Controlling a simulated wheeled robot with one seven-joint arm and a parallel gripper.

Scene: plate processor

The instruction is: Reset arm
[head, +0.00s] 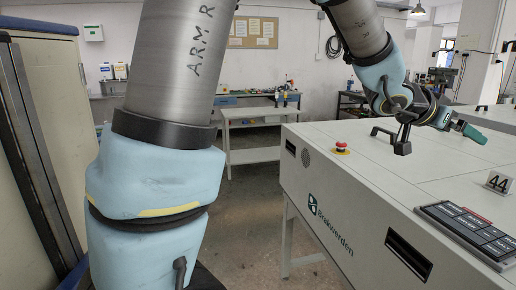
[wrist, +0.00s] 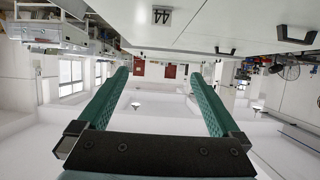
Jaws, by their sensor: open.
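My gripper (head: 474,133) is at the right of the head view, held over the white plate processor (head: 350,200). Its teal fingers point to the right. In the wrist view my gripper (wrist: 158,76) has its two green fingers spread wide apart with nothing between them. My arm comes in from the top of the head view and bends down to the wrist, close to a black handle on the machine's top. I cannot tell whether they touch.
On the machine are a red emergency button (head: 341,145), a black handle (head: 402,139), a "44" sign (head: 498,182) and a dark button panel (head: 468,230). A cabinet (head: 45,130) stands at the left. A workbench (head: 255,115) is at the back, with open floor before it.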

